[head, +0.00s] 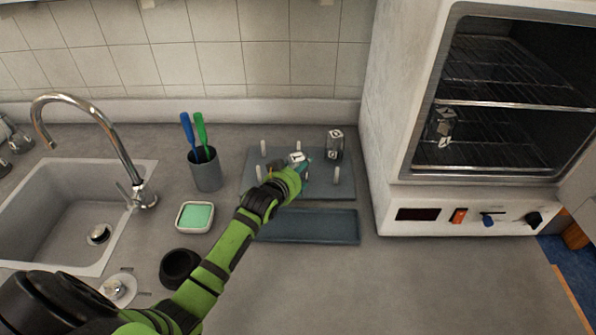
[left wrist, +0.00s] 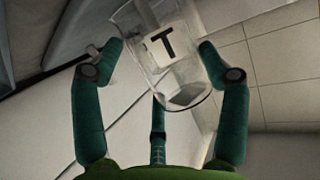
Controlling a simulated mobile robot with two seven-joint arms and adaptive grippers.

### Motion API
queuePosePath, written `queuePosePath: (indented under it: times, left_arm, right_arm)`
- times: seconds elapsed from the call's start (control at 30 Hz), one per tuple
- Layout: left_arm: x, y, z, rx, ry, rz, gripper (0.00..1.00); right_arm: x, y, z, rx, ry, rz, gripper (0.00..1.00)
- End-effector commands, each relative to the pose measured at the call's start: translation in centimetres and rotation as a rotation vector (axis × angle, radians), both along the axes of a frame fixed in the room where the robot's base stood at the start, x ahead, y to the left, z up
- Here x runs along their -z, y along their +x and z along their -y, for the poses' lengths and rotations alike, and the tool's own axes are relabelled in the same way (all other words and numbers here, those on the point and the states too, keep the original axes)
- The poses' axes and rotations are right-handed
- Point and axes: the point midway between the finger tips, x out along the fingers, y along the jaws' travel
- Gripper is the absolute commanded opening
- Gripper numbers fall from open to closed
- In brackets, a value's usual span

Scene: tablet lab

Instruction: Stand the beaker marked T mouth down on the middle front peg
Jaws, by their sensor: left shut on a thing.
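The clear beaker marked T (left wrist: 165,50) is between the fingers of my left gripper (left wrist: 158,52) in the left wrist view, its black T on a white label facing the camera. In the head view my left gripper (head: 303,165) is over the middle of the grey peg rack (head: 346,190), and only a small part of the beaker (head: 297,156) shows. Rack pegs show at the back left (head: 263,147), front left (head: 258,173) and front right (head: 337,174). The middle front peg is hidden behind my gripper. I cannot tell whether the beaker touches a peg. My right gripper is not in view.
Another beaker (head: 335,145) stands at the rack's back right. A glass (head: 440,125) is inside the open oven (head: 410,165) to the right. A flat dark tray (head: 330,228) lies before the rack. A brush cup (head: 206,172) and sponge dish (head: 194,217) stand left.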

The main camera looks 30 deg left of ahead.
Motion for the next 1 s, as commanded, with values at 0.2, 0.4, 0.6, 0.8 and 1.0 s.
queuePosePath:
  times: [0.2,0.4,0.6,0.8,1.0]
  left_arm:
    - [0.4,0.0,0.0,0.000,0.000,0.000,0.41]
    - [0.4,0.0,0.0,0.000,0.000,0.000,1.00]
    - [0.4,0.0,0.0,0.000,0.000,0.000,1.00]
    - [0.3,-0.5,0.0,0.000,0.000,-0.001,1.00]
    - [-0.7,-2.9,0.2,0.000,0.001,0.000,1.00]
  right_arm:
    - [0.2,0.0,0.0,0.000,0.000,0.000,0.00]
    - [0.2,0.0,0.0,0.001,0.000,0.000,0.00]
    - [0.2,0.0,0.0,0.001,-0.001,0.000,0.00]
    - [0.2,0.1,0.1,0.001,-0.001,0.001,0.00]
    - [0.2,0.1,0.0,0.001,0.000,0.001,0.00]
